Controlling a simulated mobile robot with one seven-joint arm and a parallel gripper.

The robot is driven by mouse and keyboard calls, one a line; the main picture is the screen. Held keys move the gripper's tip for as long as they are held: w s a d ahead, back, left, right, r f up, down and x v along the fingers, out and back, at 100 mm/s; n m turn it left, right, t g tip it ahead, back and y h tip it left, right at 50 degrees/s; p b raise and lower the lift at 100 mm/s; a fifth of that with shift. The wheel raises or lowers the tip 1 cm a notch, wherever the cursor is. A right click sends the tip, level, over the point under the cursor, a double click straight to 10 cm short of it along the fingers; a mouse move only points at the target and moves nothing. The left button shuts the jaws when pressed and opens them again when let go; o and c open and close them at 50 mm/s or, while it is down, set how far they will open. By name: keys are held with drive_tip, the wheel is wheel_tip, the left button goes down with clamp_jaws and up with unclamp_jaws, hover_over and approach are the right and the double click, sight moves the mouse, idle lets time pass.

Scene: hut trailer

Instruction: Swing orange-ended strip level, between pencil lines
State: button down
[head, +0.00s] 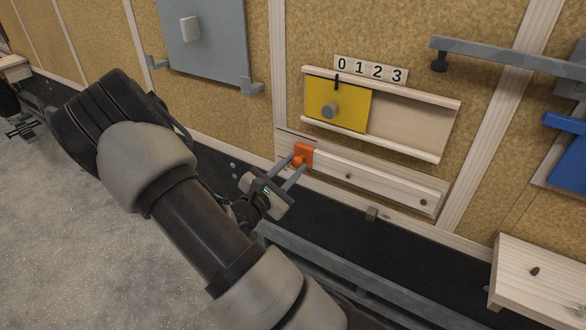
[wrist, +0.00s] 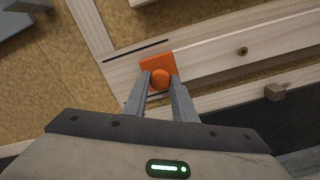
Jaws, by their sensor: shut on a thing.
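A pale wooden strip (head: 375,183) lies along a wooden backing board on the wall, with an orange end (head: 304,150) at its left. The end also shows in the wrist view (wrist: 157,62), with a round orange knob (wrist: 160,78) on it. My gripper (head: 296,168) is shut on this knob, one finger on each side in the wrist view (wrist: 160,82). A dark line (wrist: 136,52) runs on the board just above and left of the orange end. The strip looks roughly parallel to it.
Above the strip, a yellow panel (head: 338,104) with a grey knob sits between wooden rails, under a 0 1 2 3 plate (head: 371,69). A small block (head: 371,214) sticks out below the strip. A grey bar (head: 500,57) and a wooden shelf (head: 540,278) are at right.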

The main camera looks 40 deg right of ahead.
drive_tip(key=c, duration=1.5)
unclamp_jaws()
drive_tip(key=shift+o, duration=0.2)
drive_tip(key=v, duration=1.7)
drive_tip(key=shift+a, duration=0.25)
